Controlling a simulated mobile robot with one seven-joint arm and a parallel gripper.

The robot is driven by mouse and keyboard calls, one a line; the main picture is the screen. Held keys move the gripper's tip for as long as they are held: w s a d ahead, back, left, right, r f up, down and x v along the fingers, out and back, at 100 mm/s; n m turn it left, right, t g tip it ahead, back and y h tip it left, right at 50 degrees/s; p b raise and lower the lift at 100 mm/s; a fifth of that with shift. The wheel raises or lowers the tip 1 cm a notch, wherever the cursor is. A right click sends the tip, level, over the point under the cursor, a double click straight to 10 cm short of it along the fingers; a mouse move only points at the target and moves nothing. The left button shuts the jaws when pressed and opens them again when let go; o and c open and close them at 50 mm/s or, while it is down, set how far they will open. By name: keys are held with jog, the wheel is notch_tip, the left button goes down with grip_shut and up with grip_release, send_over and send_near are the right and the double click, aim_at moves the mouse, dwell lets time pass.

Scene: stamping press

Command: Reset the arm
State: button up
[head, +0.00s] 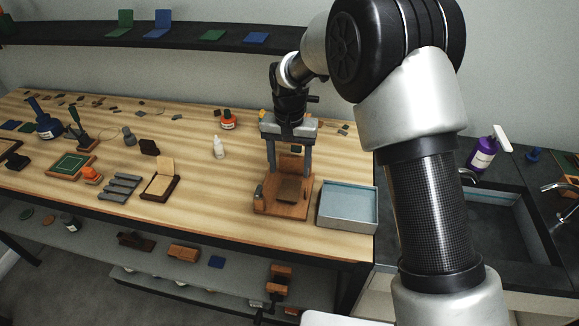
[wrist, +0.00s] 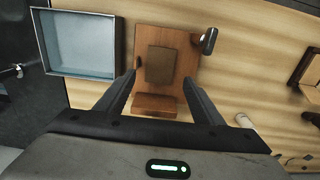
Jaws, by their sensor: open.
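My gripper (head: 289,172) points down over the wooden stamping press (head: 296,211) in the head view. Its two grey fingers are spread wide, and nothing is gripped. In the wrist view the fingertips of my gripper (wrist: 159,77) stand either side of the press's dark brown plate (wrist: 160,66). A wooden block (wrist: 155,105) of the press shows between the fingers, nearer the palm. The press's side handle (wrist: 209,40) shows beside the base. My arm reaches in from the right; the exact gap between fingertips and press is hard to tell.
A blue-grey tray (head: 347,225) stands just right of the press. A white bottle (head: 219,147) and an orange-capped bottle (head: 228,120) stand to the left. An open stamp pad (head: 160,187) and grey bars (head: 120,186) lie further left. A sink (head: 489,215) is at the right.

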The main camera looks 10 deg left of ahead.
dwell(0.3)
jog(key=s+d+r+t, duration=0.1)
jog(key=s+d+r, duration=0.3)
jog(key=d+r, duration=0.45)
jog(key=s+d+r+t, duration=0.2)
jog(key=s+d+r, duration=0.2)
jog(key=d+r, duration=0.45)
jog(key=s+d+r+t, duration=0.1)
jog(key=s+d, duration=0.3)
jog(key=s, duration=0.4)
jog(key=s+d+r+t, duration=0.1)
jog(key=s+d+r, duration=0.3)
jog(key=s, duration=0.4)
jog(key=shift+s+d+r+t, duration=0.15)
jog(key=shift+s+d+t, duration=0.2)
jog(key=shift+d, duration=0.45)
